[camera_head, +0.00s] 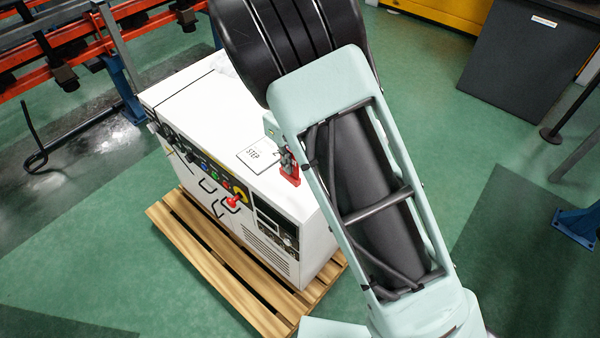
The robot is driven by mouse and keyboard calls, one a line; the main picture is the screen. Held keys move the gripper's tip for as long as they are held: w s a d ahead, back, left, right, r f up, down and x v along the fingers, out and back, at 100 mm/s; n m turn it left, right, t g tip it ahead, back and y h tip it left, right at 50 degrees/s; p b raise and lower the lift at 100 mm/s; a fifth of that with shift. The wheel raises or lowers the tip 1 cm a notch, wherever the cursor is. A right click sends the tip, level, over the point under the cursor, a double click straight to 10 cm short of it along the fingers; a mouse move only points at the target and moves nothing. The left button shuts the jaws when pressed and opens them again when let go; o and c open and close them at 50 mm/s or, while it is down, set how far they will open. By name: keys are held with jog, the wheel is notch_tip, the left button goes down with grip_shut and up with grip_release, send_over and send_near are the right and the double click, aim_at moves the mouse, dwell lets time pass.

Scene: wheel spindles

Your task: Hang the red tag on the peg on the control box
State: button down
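The control box (187,108) is white and stands on a wooden pallet, its dark control panel facing the lower left. A small red piece, seemingly the red tag (290,173), shows at the left edge of my arm, in front of the box top. Small grey parts, seemingly of my gripper (286,157), show just above it. My arm hides most of the gripper, so I cannot tell its opening or whether it holds the tag. Dark handle-like shapes (208,185) stick out from the panel; I cannot make out which is the peg.
A red knob (233,202) and several coloured buttons are on the panel. A card marked STEP (257,155) lies on the box top. The pallet (190,243) juts out in front. An orange rack (60,60) stands upper left. Green floor is clear at lower left.

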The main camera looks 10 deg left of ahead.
jog(key=d+f, duration=0.1)
jog(key=w+f, duration=0.1)
jog(key=f, duration=0.1)
jog(key=d+f, duration=0.1)
jog(key=f, duration=0.1)
jog(key=shift+w+d, duration=0.2)
jog(key=shift+d, duration=0.1)
jog(key=shift+f+p, duration=0.3)
jog(key=shift+p, duration=0.3)
jog(key=shift+f, duration=0.25)
jog(key=shift+f, duration=0.1)
jog(key=shift+f, duration=0.15)
jog(key=c, duration=2.2)
grip_release()
jog(key=shift+o, duration=0.2)
jog(key=shift+a+b, duration=0.1)
jog(key=shift+b, duration=0.3)
notch_tip(320, 180, up, 11)
jog(key=w, duration=0.1)
